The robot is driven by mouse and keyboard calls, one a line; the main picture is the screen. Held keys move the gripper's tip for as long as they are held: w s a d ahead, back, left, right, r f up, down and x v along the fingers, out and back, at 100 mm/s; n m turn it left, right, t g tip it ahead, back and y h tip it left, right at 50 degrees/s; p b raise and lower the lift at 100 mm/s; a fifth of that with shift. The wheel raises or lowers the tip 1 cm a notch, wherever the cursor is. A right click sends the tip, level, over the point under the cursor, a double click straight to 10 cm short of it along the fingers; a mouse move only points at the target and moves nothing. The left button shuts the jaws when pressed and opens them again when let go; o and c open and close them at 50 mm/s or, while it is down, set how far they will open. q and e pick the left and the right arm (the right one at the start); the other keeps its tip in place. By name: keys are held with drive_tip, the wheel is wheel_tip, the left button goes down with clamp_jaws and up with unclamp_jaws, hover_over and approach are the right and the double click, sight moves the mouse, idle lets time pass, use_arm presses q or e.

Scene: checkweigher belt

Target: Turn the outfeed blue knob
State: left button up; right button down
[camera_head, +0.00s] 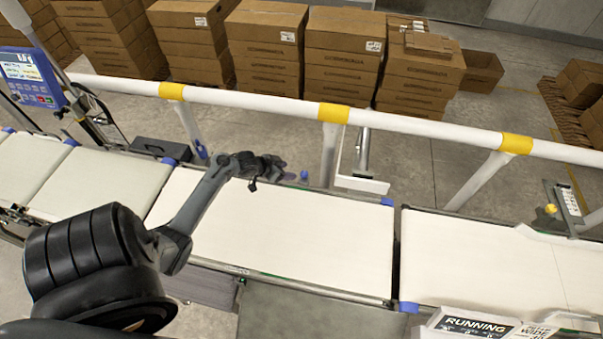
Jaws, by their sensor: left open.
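My left arm comes in from the lower left and reaches over the white belt. My left gripper (277,168) is at the belt's far edge, open, with its fingers pointing right. A small blue knob (304,175) stands at that edge, just right of the fingertips; a small gap shows between them. Whether this is the outfeed knob I cannot tell for sure. Other blue parts sit at the belt corners, such as one at the far right corner (387,201). My right gripper is not in view.
A white guard rail (410,124) with yellow bands runs behind the belts, with posts going down. Stacked cartons (265,50) stand beyond it. A blue control panel (30,75) is at the far left. A "RUNNING" sign (475,325) stands at the lower right. The middle belt (310,235) is empty.

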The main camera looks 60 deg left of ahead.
sight(304, 173)
use_arm(q)
drive_tip(key=b+x, duration=0.2)
drive_tip(key=x, duration=0.8)
drive_tip(key=shift+d, duration=0.1)
drive_tip(key=c, duration=1)
drive_tip(key=n+y+p, duration=0.2)
drive_tip(key=p, duration=0.1)
drive_tip(key=shift+d+r+n, duration=0.2)
drive_tip(key=shift+d+n, duration=0.05)
drive_tip(key=shift+n, duration=0.05)
drive_tip(key=shift+c, duration=0.2)
drive_tip(key=shift+w+f+n+g+y+p, duration=0.1)
drive_tip(key=shift+n+g+y+p, duration=0.2)
drive_tip(key=shift+n+p, duration=0.2)
drive_tip(key=shift+f+n+y, duration=0.15)
drive_tip(key=shift+n+y, duration=0.45)
drive_tip(key=shift+n, duration=0.2)
drive_tip(key=o, duration=1)
drive_tip(key=shift+o, duration=0.2)
